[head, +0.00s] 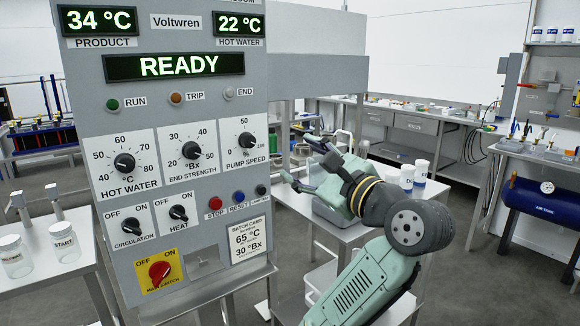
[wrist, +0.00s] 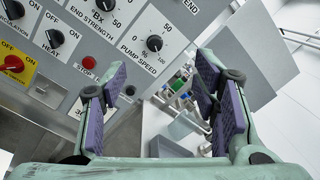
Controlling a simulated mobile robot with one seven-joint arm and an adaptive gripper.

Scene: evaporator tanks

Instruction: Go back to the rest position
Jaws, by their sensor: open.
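My gripper (head: 298,160) is open and empty, just right of the grey control panel (head: 88,130) in the head view. Its pointing fingers are apart from the panel. In the wrist view my gripper (wrist: 160,90) shows two purple-padded fingers spread wide, with nothing between them. The pump speed knob (wrist: 154,43) shows above and between the fingers, and the red stop button (wrist: 89,63) shows by the left finger. The panel display (head: 175,66) reads READY, with 34 °C product and 22 °C hot water.
A metal bench with white cups (head: 407,177) stands behind my arm. Two jars, one labelled START (head: 64,243), stand on the left table. A blue air tank (head: 535,205) is at the right. Grey floor is free between the benches.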

